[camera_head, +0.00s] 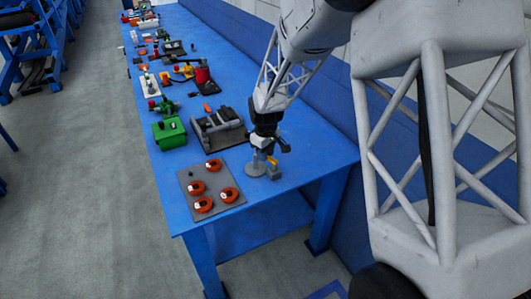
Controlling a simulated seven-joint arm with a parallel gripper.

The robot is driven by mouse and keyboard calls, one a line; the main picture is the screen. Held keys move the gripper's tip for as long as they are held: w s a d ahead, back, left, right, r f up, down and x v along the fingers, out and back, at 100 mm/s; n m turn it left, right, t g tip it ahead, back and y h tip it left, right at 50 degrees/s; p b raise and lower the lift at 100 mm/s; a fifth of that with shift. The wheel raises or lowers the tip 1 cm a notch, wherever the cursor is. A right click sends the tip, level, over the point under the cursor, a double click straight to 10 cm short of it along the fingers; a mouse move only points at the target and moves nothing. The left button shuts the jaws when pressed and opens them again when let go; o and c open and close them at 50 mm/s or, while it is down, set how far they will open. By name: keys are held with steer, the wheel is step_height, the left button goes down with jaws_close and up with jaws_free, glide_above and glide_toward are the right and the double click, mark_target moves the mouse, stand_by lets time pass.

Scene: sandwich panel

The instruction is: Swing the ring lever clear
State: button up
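A flat grey panel (226,184) lies on the near end of the blue table. Several orange-red rings with white parts, such as this ring (197,188), sit on it. I cannot tell which one, if any, is the ring lever. My gripper (267,156) points down just right of the panel.
A blue table (187,205) runs away to the back. Behind the panel are a green box (170,133) and a dark grey ribbed fixture (218,130). Further back are several more tools and a red cylinder (203,77). A blue wall (300,92) borders the table's right side.

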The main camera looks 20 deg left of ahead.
jaws_close()
steer(key=shift+w, duration=0.1)
steer(key=shift+w+d+m, duration=0.15)
steer(key=shift+w+m, duration=0.1)
steer(key=shift+m, duration=0.55)
steer(key=shift+w+d+m, duration=0.1)
steer(key=shift+w+m, duration=0.1)
steer(key=shift+m, duration=0.6)
steer(key=m, duration=0.2)
steer(key=w+d+m, duration=0.1)
steer(key=m, duration=0.1)
steer(key=shift+d, duration=0.15)
steer(key=m, duration=0.2)
steer(key=d+m, duration=0.1)
steer(key=m, duration=0.1)
steer(key=d+m, duration=0.1)
steer(key=m, duration=0.1)
steer(key=shift+w, duration=0.25)
steer(key=m, duration=0.1)
steer(key=d+m, duration=0.1)
steer(key=m, duration=0.2)
steer(key=shift+s+d+m, duration=0.15)
steer(key=shift+d+m, duration=0.1)
steer(key=shift+m, duration=0.15)
steer(key=shift+o, duration=1.8)
jaws_free()
